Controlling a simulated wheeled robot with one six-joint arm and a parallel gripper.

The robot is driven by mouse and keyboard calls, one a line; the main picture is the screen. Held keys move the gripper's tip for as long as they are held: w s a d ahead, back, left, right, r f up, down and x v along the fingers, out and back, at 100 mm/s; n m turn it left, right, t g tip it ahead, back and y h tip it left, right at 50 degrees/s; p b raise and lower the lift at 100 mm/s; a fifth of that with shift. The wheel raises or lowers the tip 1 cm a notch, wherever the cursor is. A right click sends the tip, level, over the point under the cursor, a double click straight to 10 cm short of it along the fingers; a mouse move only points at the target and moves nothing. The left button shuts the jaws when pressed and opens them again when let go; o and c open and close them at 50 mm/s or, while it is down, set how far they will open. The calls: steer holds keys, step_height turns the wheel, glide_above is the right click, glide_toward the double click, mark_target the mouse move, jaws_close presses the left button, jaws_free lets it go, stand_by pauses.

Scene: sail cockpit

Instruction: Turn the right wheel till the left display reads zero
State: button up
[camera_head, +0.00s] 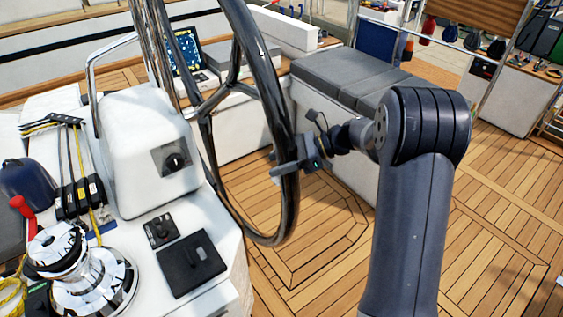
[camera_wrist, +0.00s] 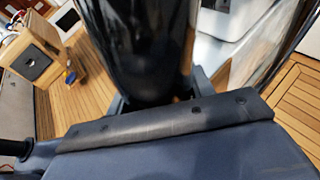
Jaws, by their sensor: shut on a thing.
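A large black steering wheel (camera_head: 262,70) with dark spokes stands in the middle of the head view. My gripper (camera_head: 289,168) is shut on the lower right part of its rim. In the wrist view the black rim (camera_wrist: 137,45) fills the upper middle, between the fingers of my gripper (camera_wrist: 150,100). A lit display (camera_head: 184,52) shows behind the wheel at the upper left of the head view. It is partly hidden by the wheel, and its reading is too small to make out.
A white pedestal (camera_head: 148,150) with a black knob stands left of the wheel. A chrome winch (camera_head: 80,270) and ropes are at the lower left. A grey-cushioned bench (camera_head: 355,80) lies behind my arm. The teak floor (camera_head: 330,250) below the wheel is clear.

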steer(key=shift+a+r+p, duration=0.1)
steer(key=shift+r+p, duration=0.2)
steer(key=shift+r, duration=0.3)
steer(key=shift+w, duration=0.1)
steer(key=o, duration=1.3)
steer(key=b+v, duration=0.1)
steer(key=v, duration=0.9)
steer(key=shift+d+r, duration=0.2)
steer(key=shift+d, duration=0.15)
